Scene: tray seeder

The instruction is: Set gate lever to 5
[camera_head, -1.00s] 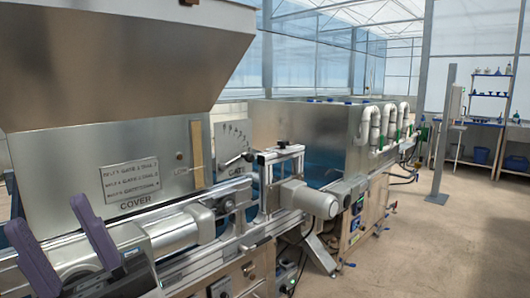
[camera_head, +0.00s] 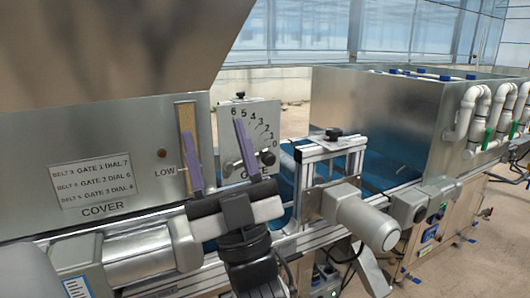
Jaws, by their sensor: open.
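The gate plate (camera_head: 262,116) is a grey upright panel with a curved scale from 6 at upper left to 0 at lower right. "GATE" is lettered below, partly hidden. The gate lever's black knob (camera_head: 268,157) is at the right side of the scale, close to the 0. Part of the lever's arm is hidden behind my right finger. My gripper (camera_head: 213,131) is open and empty, its two purple fingers pointing up. I see no clear contact.
The cover panel (camera_head: 60,150) bears a label card (camera_head: 91,183) and a tan strip (camera_head: 186,125) marked LOW. A hopper overhangs at upper left. A metal frame with a motor (camera_head: 368,220) stands right of the plate. A large metal box (camera_head: 370,115) is behind it.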

